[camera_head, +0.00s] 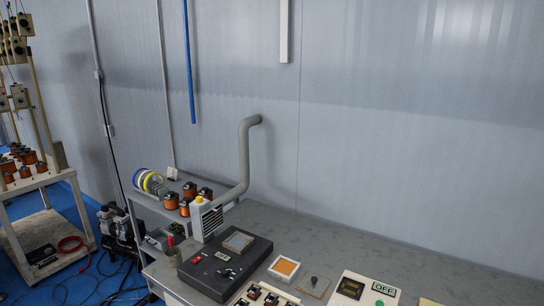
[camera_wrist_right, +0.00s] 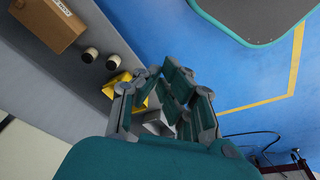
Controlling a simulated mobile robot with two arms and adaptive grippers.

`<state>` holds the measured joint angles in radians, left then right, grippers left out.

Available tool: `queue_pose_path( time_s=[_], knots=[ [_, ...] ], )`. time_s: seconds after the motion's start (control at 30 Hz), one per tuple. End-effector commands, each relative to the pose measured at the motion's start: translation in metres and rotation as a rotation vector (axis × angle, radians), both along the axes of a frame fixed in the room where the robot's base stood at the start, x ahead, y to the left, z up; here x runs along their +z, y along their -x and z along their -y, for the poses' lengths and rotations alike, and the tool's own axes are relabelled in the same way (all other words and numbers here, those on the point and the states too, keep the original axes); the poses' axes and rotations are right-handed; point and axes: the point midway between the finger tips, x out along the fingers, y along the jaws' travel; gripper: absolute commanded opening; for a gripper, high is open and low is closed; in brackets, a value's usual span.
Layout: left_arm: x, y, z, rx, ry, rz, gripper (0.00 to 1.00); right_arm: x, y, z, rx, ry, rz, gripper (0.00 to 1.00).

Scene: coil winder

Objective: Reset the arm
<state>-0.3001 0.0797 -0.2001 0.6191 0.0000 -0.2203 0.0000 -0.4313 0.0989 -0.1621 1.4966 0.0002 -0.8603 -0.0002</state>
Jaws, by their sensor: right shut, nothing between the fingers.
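My right gripper (camera_wrist_right: 163,78) shows in the right wrist view, with its teal fingers drawn together and nothing held between them. Below it lie a grey shelf or bench surface and the blue floor, and it appears apart from both. In the head view neither of my grippers nor arms shows. That view looks over a grey workbench (camera_head: 330,240) against a pale wall.
The bench holds a black unit with a square window (camera_head: 225,268), a pale fan box (camera_head: 206,220) with a grey duct, and a panel marked OFF (camera_head: 365,290). A rack with coils (camera_head: 30,178) stands left. The wrist view shows a cardboard box (camera_wrist_right: 48,22) and a yellow item (camera_wrist_right: 118,84).

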Motion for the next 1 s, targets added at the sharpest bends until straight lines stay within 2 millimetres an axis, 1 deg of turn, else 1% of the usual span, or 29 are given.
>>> queue_pose_path(
  time_s=[0.03, 0.07, 0.1, 0.17, 0.2, 0.3, 0.4, 0.5, 0.6, 1.0],
  knots=[
    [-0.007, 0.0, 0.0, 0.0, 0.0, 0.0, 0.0, -0.033, 0.016, 0.002, 0.003, 0.004, -0.022, 0.0],
    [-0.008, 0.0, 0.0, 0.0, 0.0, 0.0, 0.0, -0.049, 0.025, 0.004, 0.004, 0.004, -0.029, 0.0],
    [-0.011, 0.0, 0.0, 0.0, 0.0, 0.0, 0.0, -0.069, 0.038, 0.006, 0.007, 0.006, -0.039, 0.0],
    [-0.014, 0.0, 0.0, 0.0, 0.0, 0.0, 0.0, -0.096, 0.059, 0.009, 0.01, 0.007, -0.053, 0.0],
    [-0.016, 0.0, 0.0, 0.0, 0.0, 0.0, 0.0, -0.111, 0.073, 0.012, 0.012, 0.008, -0.061, 0.0],
    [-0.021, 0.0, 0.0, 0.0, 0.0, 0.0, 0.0, -0.142, 0.107, 0.018, 0.016, 0.011, -0.079, 0.0],
    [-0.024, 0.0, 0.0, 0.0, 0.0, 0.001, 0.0, -0.161, 0.134, 0.024, 0.02, 0.014, -0.092, 0.0],
    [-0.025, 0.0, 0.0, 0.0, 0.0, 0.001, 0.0, -0.17, 0.152, 0.027, 0.023, 0.016, -0.099, 0.0],
    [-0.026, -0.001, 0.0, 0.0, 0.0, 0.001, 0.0, -0.173, 0.16, 0.029, 0.024, 0.015, -0.102, 0.0],
    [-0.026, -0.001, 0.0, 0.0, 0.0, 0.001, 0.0, -0.173, 0.161, 0.029, 0.024, 0.015, -0.102, 0.0]
  ],
)
